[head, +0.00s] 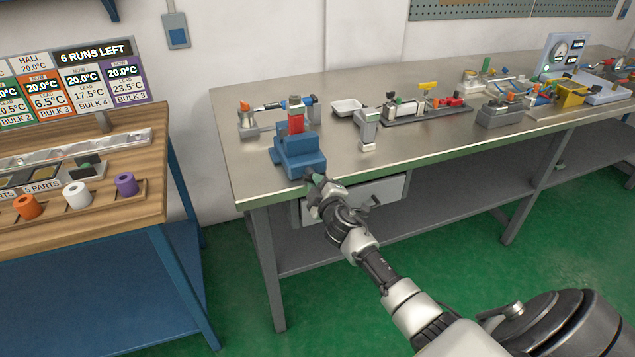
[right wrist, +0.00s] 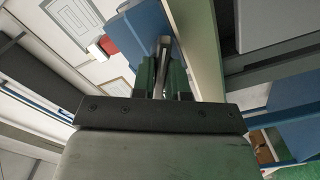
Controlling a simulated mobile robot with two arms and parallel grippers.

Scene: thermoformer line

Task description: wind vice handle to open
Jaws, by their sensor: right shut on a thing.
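The blue vice (head: 300,157) stands at the front left edge of the steel bench, with a red piece (head: 296,124) upright at its top. My right gripper (head: 314,180) is at the vice's front, low, by the bench edge. In the right wrist view its green fingers (right wrist: 163,75) are shut on a thin grey bar, the vice handle (right wrist: 163,46), beside the blue vice body (right wrist: 138,30). The head view hides most of the handle behind the gripper. How far the jaws stand apart cannot be told. My left gripper is not in view.
The steel bench (head: 350,165) has a drawer (head: 375,192) under its front edge, near my right arm. A small grey stand (head: 367,130) and a white tray (head: 348,107) are right of the vice. A wooden-topped table (head: 100,215) stands at the left.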

